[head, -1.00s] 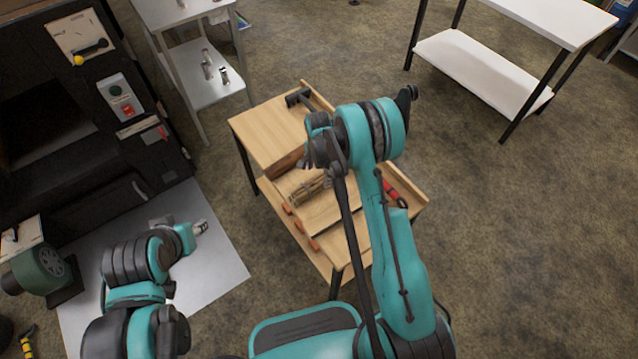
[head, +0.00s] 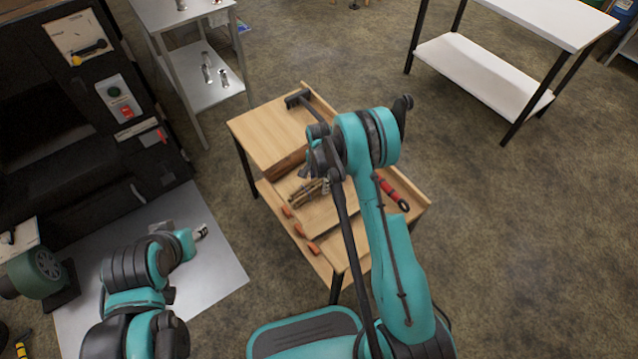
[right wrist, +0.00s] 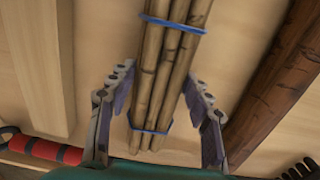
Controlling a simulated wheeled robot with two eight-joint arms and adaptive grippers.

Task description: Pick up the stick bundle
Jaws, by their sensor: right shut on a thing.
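The stick bundle (head: 307,190) lies on the wooden work table, partly hidden by my right arm. In the right wrist view the bundle (right wrist: 172,62) is several thin brown sticks tied with two blue bands. It runs lengthwise between the two fingers of my right gripper (right wrist: 158,92), which is shut on it, though finger contact is hard to make out. In the head view my right gripper (head: 318,184) is at the bundle, its fingers mostly hidden. My left gripper (head: 201,231) hangs over the grey floor plate at lower left, away from the bundle; its jaws are too small to read.
The wooden table (head: 262,132) carries a black-headed hammer (head: 298,98) and a red-handled tool (head: 394,195). Orange pieces (head: 313,248) lie along its near left edge. A dark brown wooden piece (right wrist: 275,90) is right of the bundle. The black evaporator (head: 75,130) stands left.

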